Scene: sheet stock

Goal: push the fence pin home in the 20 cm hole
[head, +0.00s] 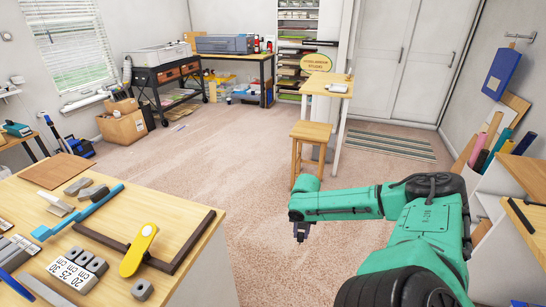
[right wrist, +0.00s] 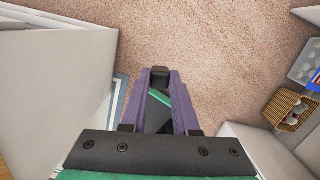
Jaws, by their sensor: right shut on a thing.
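My right gripper (head: 300,232) hangs over the carpet, right of the workbench and well away from it. In the right wrist view its purple fingers (right wrist: 160,80) come together on a small dark piece (right wrist: 160,74), which seems to be the fence pin; its full shape is hidden. Several grey blocks with holes (head: 85,258) stand on the bench at the lower left, beside a white label (head: 72,272) reading 20, 25 and 30 cm. Which hole is the 20 cm one is hard to tell at this size. My left gripper is not in view.
On the bench (head: 185,217) lie a dark angled bar (head: 195,237), a yellow handle (head: 139,250), a loose grey block (head: 142,290) and a blue tool (head: 80,212). A wooden stool (head: 310,132) stands beyond my right gripper. The carpet between is clear.

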